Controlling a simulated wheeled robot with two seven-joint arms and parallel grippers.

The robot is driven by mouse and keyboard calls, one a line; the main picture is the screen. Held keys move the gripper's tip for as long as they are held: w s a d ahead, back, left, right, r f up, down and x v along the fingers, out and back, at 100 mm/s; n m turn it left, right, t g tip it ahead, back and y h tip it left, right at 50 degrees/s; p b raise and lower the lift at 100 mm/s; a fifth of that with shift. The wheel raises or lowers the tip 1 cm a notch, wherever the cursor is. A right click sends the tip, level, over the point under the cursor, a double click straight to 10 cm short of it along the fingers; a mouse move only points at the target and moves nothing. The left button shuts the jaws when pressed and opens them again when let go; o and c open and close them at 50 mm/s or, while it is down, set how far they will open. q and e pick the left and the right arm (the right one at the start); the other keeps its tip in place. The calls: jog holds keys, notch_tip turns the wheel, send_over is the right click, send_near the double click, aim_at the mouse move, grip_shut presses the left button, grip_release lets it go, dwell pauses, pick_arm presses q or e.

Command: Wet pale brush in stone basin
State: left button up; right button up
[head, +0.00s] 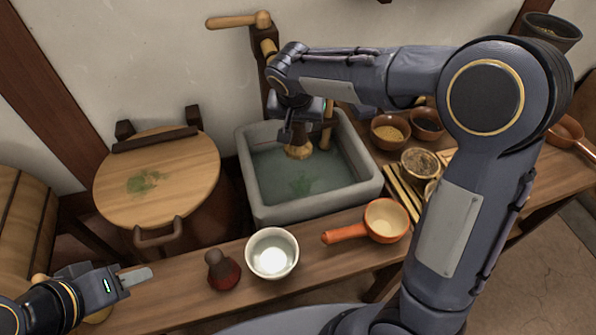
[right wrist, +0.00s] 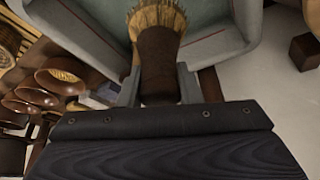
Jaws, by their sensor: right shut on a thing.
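The grey stone basin (head: 318,207) stands at the back of the bench and holds greenish water (head: 290,172). My right gripper (head: 298,132) is over the basin, shut on the pale brush (head: 299,152) with the bristles pointing down. In the right wrist view, the brush's dark brown handle (right wrist: 158,62) is between the fingers, and its pale bristles are over the basin (right wrist: 222,28). I cannot tell whether the bristles touch the water. My left gripper (head: 136,276) is low at the left, away from the basin; its finger gap cannot be made out.
A white bowl (head: 272,254), a dark-knobbed red object (head: 222,272) and an orange-handled pan (head: 384,222) stand along the bench front. Several bowls, including one with grain (head: 389,132), crowd the right. A round wooden lid (head: 160,180) is left of the basin.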

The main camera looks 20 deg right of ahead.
jog(key=shift+r+p, duration=1.4)
jog(key=shift+r, duration=0.7)
jog(key=shift+s+f, duration=0.1)
